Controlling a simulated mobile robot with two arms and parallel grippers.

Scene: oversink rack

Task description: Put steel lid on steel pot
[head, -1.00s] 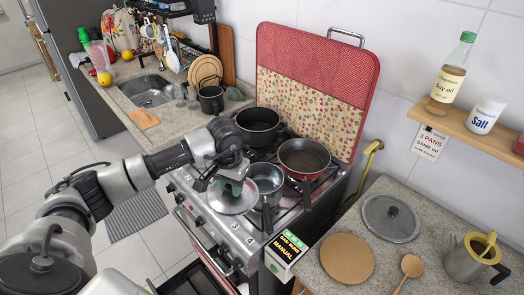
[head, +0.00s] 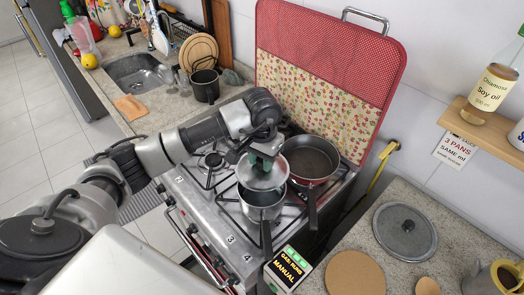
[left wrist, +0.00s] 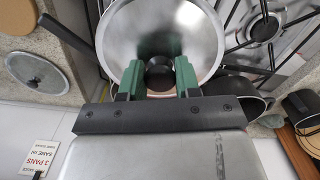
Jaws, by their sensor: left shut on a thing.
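The steel lid (head: 262,181) is held by its dark knob in my left gripper (head: 262,160), whose green fingertips are shut on it. In the left wrist view the lid (left wrist: 165,25) fills the top middle, with the knob between the fingertips (left wrist: 159,78). The steel pot (head: 262,207) stands on the front of the stove, its handle toward the front. I cannot tell whether lid and pot touch. My right gripper is not in view.
A red pan (head: 312,160) stands close to the right of the pot. A black pot (left wrist: 245,88) shows in the wrist view. A red-edged panel (head: 330,75) stands behind the stove. Another lid (head: 405,232) and a round board (head: 355,273) lie on the right counter.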

